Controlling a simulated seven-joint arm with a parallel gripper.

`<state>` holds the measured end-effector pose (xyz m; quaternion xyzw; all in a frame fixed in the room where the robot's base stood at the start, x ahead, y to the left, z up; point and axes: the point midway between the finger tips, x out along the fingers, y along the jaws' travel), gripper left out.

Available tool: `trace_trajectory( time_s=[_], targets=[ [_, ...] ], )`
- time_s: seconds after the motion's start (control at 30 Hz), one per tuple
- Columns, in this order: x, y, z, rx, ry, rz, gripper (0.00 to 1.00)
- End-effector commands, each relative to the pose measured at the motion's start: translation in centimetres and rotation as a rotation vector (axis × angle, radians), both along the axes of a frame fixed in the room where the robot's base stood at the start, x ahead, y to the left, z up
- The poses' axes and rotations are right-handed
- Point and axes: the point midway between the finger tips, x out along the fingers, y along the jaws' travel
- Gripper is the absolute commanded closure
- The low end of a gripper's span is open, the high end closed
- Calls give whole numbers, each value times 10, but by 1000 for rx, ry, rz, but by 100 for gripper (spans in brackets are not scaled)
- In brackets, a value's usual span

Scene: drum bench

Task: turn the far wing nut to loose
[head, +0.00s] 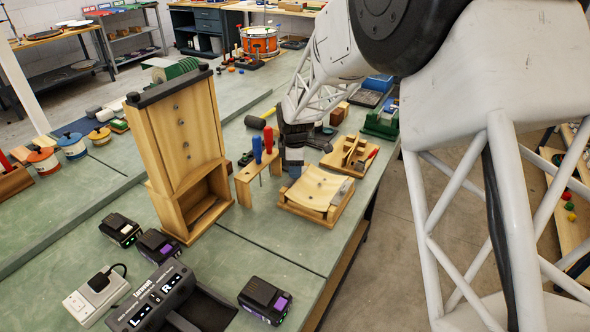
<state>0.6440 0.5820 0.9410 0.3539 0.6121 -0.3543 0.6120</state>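I cannot make out a wing nut for certain in the head view. A tall upright wooden stand (163,145) at left centre has several small dark fittings in a line down its face, too small to identify. A low wooden cradle with a curved top (316,184) lies at the bench's right edge. A wooden fixture (345,158) with blocks and a red-handled tool sits just behind it. My gripper (294,166) points down behind the cradle, beside the screwdriver rack. Its fingertips are small and partly hidden, so their opening and any contact cannot be told.
A wooden rack (244,186) holds red and blue screwdrivers close left of my gripper. A black mallet (257,121) lies behind. Battery packs (264,299) and a charger (154,299) occupy the near bench. Bare green bench lies between them and the cradle.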

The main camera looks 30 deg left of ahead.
Motion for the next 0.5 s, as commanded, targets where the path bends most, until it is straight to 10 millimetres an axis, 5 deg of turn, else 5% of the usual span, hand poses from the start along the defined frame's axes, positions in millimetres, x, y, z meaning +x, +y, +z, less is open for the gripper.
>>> trace_trajectory(
  time_s=[0.43,0.5],
  targets=[
    [0,0,-8,0,-1,0,61],
    [0,0,-8,0,-1,0,70]
  ],
)
